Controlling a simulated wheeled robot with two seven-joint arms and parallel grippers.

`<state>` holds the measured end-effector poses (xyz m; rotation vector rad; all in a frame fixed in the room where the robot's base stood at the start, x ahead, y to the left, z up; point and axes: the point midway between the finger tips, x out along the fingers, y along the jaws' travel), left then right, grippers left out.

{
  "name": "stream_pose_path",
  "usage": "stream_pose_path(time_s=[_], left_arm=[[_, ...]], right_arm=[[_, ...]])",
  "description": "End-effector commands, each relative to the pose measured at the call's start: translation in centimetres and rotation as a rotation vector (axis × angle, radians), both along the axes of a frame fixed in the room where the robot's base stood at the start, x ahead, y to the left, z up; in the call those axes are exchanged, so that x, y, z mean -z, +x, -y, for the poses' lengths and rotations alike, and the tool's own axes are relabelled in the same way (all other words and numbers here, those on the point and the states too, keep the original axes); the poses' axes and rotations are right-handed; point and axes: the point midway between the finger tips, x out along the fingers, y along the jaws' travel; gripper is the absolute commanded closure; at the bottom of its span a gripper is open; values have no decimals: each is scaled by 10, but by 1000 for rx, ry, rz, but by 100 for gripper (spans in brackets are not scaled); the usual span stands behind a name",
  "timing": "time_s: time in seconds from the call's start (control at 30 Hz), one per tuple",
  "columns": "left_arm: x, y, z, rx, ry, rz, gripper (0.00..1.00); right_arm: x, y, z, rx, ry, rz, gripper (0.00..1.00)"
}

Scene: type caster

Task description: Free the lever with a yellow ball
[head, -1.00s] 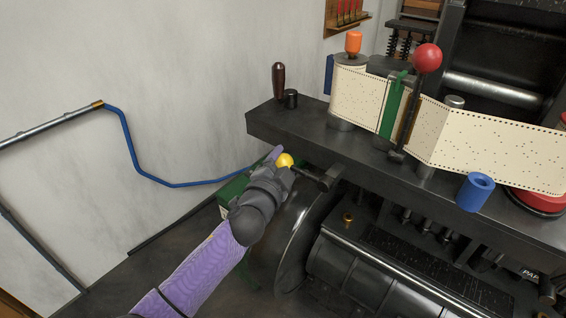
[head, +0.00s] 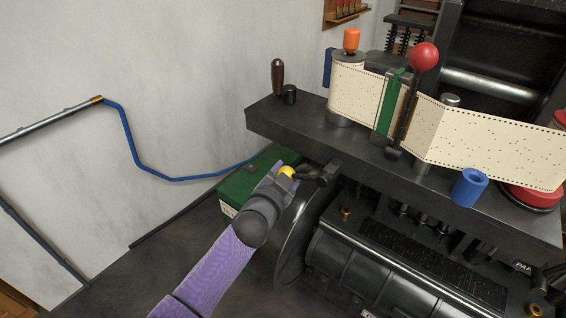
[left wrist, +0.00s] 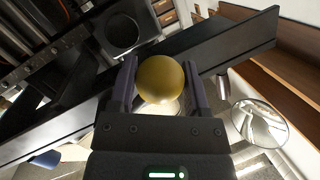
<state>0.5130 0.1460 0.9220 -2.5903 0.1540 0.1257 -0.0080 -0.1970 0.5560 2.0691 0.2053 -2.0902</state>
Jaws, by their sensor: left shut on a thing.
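The yellow ball (head: 287,171) is the knob of a short dark lever (head: 318,174) below the machine's shelf. My left gripper (head: 280,172) is at the ball and covers part of it in the head view. In the left wrist view the ball (left wrist: 161,79) sits between the two fingers of my left gripper (left wrist: 160,84), which is shut on it. The lever's shaft is mostly hidden behind the ball in the wrist view. My right gripper is not in view.
A dark shelf (head: 262,117) overhangs just above the lever. A large dark wheel (head: 296,245) stands close beside my gripper. A green box (head: 236,188) is behind it. A red-ball lever (head: 424,56) and a punched paper strip (head: 480,148) are above. The left wall side is open.

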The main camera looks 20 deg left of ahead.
Motion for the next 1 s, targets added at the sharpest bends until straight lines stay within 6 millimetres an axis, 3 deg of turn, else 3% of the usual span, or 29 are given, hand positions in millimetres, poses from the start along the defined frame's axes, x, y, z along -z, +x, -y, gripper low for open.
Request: stream_pose_path(time_s=[0.5, 1.0], left_arm=[[36, -10, 27, -2, -444, -166, 100], [51, -19, 50, -1, -708, -261, 100]], right_arm=[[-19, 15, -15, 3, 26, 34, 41], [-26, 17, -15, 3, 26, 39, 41]])
